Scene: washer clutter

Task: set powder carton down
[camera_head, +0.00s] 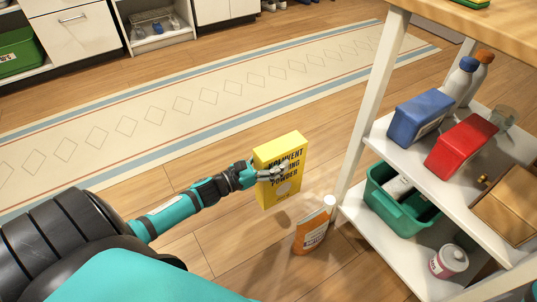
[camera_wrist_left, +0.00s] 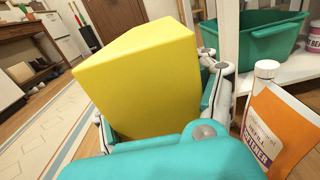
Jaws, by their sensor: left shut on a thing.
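A yellow powder carton (camera_head: 279,168) with dark lettering is upright in the middle of the head view. My left gripper (camera_head: 273,174) is shut on it. In the left wrist view the carton (camera_wrist_left: 140,80) fills the space between the fingers (camera_wrist_left: 160,122) and hides much of what lies behind. In the head view the carton's lower end is over the wooden floor; I cannot tell for certain how high. My right gripper is in neither view.
An orange-and-white refill pouch (camera_head: 313,231) stands on the floor just right of the carton. A white shelf unit (camera_head: 350,195) on the right holds a blue box (camera_head: 418,115), a red box (camera_head: 462,145) and a green bin (camera_head: 402,213). A patterned rug (camera_head: 200,100) lies behind; floor left of the pouch is clear.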

